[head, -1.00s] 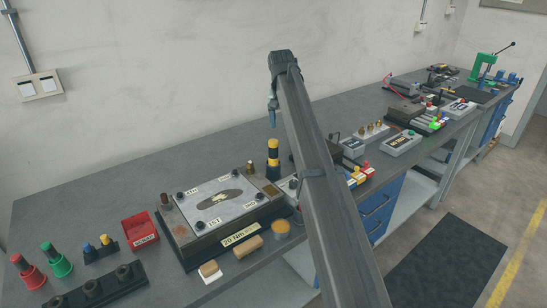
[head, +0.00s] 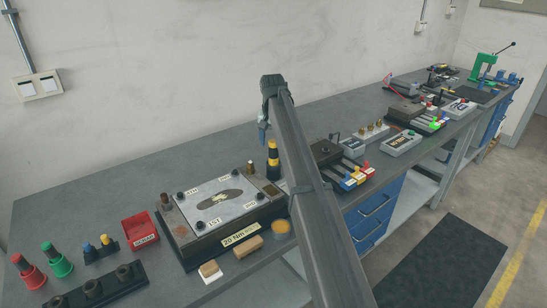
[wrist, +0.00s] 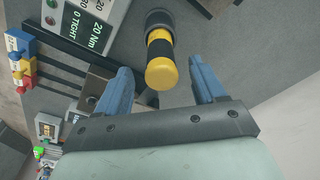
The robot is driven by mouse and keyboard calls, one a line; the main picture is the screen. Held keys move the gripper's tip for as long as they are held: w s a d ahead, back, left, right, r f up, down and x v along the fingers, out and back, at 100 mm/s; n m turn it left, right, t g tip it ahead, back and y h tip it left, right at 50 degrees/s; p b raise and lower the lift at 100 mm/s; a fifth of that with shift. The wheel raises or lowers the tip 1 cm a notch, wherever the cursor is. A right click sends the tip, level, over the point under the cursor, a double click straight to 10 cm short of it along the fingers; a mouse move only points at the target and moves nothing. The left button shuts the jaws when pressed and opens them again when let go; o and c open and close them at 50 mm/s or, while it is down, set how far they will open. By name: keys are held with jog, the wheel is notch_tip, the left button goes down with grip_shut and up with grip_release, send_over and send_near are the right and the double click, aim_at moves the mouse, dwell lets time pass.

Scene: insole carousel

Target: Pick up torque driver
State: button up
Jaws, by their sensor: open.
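The torque driver, a yellow and black cylinder, stands upright on the grey bench behind the plate fixture in the head view (head: 273,158). My arm passes close to its right side in that view. In the wrist view the driver (wrist: 160,52) shows with its yellow end toward the camera, in the space between my fingers. My gripper (wrist: 160,74) is open, with a blue finger on each side of the driver and gaps on both sides. In the head view my gripper (head: 263,132) hangs just above and left of the driver's top. No contact shows.
The plate fixture (head: 240,238) with a 20 Nm label stands in front of the driver. A red bin (head: 140,230) is to its left. Red, yellow and blue blocks (head: 357,176) and grey boxes (head: 402,143) lie to the right. The bench behind the driver (head: 200,150) is clear.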

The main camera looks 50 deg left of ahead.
aim_at(274, 149)
jog(key=f, duration=0.4)
jog(key=shift+w+a+f, duration=0.3)
jog(key=shift+a+f, duration=0.05)
jog(key=shift+f, duration=0.05)
jog(key=c, duration=1.2)
